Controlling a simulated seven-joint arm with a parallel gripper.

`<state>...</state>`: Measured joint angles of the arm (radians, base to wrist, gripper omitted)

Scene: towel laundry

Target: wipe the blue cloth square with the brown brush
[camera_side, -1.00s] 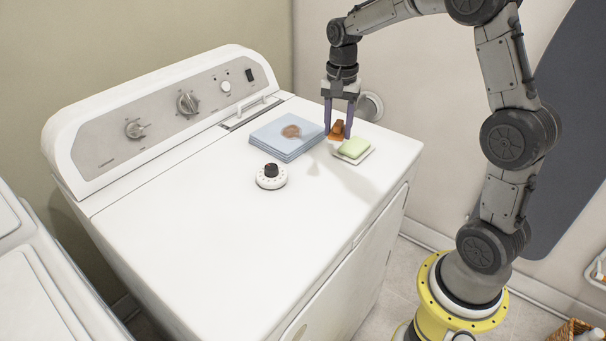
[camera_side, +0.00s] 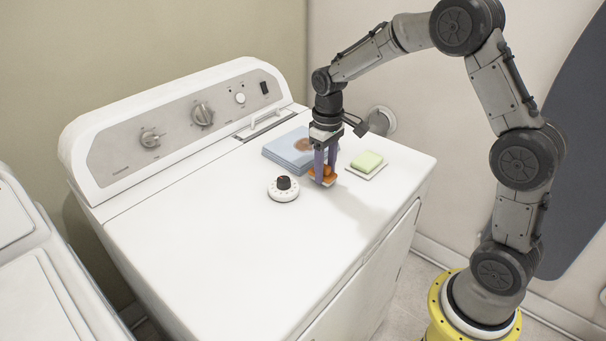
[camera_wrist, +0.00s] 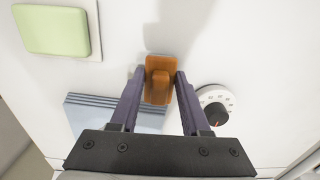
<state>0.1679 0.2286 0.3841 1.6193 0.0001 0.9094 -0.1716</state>
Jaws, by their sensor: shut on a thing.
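The folded blue cloth square (camera_side: 289,150) lies on top of the white washing machine, with a brown stain (camera_side: 304,144) on its upper face. My gripper (camera_side: 324,178) is shut on the orange-brown brush (camera_side: 318,172), just in front of the cloth's near right edge. In the wrist view the brush (camera_wrist: 158,80) sits between the purple fingers (camera_wrist: 154,90). I cannot tell whether the brush touches the machine top.
A white dial timer (camera_side: 283,189) stands close to the left of the gripper. A green sponge or soap on a white dish (camera_side: 366,164) lies to the right. The control panel (camera_side: 185,120) rises behind. The machine's front top area is clear.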

